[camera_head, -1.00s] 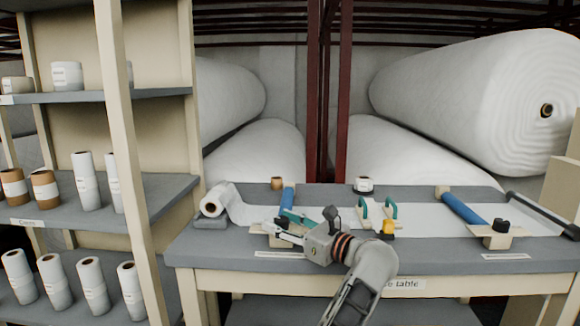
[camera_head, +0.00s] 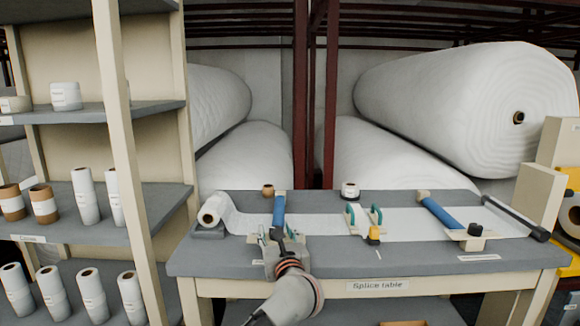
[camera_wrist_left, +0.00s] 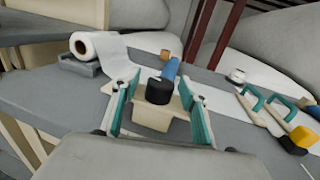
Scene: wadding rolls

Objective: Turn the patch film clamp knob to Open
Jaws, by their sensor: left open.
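Two clamps, each a blue bar with a black knob, lie across the table. I cannot tell from labels which is the patch film clamp. The left clamp's blue bar (camera_head: 279,211) shows in the head view, its knob hidden by my gripper. In the left wrist view its black knob (camera_wrist_left: 160,90) stands on a cream block (camera_wrist_left: 152,118). My left gripper (camera_head: 270,238) is open, and its teal fingers stand on either side of the knob, with gaps visible. The right clamp's bar (camera_head: 440,213) and knob (camera_head: 475,230) are clear of me. My right gripper is out of view.
The splice table (camera_head: 420,258) carries a white roll (camera_head: 210,211) at left, a white film strip (camera_head: 400,222), teal handles (camera_head: 376,214) and a yellow-and-black item (camera_head: 374,234). A shelf of rolls (camera_head: 150,115) stands at left. Large wadding rolls lie behind.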

